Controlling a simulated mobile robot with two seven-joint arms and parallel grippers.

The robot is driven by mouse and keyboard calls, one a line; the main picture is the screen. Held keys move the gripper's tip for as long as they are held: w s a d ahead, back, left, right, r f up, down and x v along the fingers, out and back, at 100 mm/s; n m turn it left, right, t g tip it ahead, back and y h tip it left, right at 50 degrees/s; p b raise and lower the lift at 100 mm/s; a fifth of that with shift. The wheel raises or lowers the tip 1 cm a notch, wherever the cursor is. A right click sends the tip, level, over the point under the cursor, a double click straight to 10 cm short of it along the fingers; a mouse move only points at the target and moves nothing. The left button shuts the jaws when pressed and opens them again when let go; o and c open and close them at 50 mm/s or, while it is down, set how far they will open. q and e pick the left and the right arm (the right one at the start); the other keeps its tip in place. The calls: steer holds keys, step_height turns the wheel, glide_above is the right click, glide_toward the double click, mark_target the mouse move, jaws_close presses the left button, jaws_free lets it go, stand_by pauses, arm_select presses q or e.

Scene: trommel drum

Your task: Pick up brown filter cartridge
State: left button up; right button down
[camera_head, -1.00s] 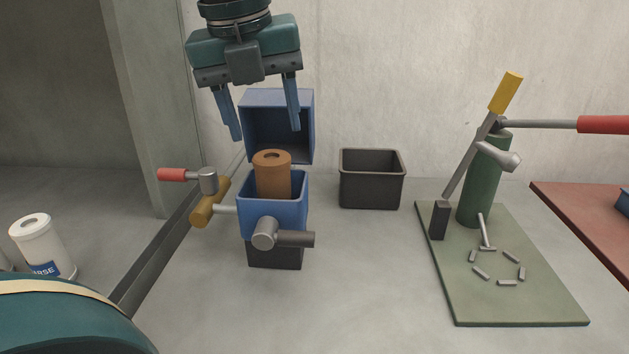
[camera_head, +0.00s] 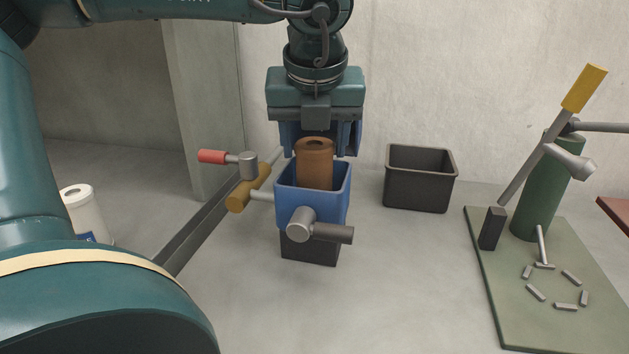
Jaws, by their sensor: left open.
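The brown filter cartridge (camera_head: 314,170) stands upright in the blue housing (camera_head: 311,206), its upper part showing above the rim. The housing's blue lid is raised behind it, mostly hidden by my left gripper. My left gripper (camera_head: 319,150) points down over the housing, open, with one finger at each side of the cartridge top. A gap shows on both sides, and I see no clear contact. How near the fingers are in depth is hard to tell. My right gripper does not show.
A red-ended handle (camera_head: 212,156) and a yellow-brown handle (camera_head: 239,196) stick out left of the housing. A grey handle (camera_head: 333,233) juts from its front. A dark empty bin (camera_head: 419,190) stands right. A green board (camera_head: 560,325) carries a lever press. A white canister (camera_head: 82,212) is left.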

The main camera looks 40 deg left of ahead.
arm_select(q)
steer(key=shift+x, duration=1.25)
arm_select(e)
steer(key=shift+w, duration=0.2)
arm_select(q)
steer(key=c, duration=0.8)
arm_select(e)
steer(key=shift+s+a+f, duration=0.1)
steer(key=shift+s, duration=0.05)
arm_select(q)
steer(key=shift+o, duration=0.2)
steer(key=shift+r, duration=0.2)
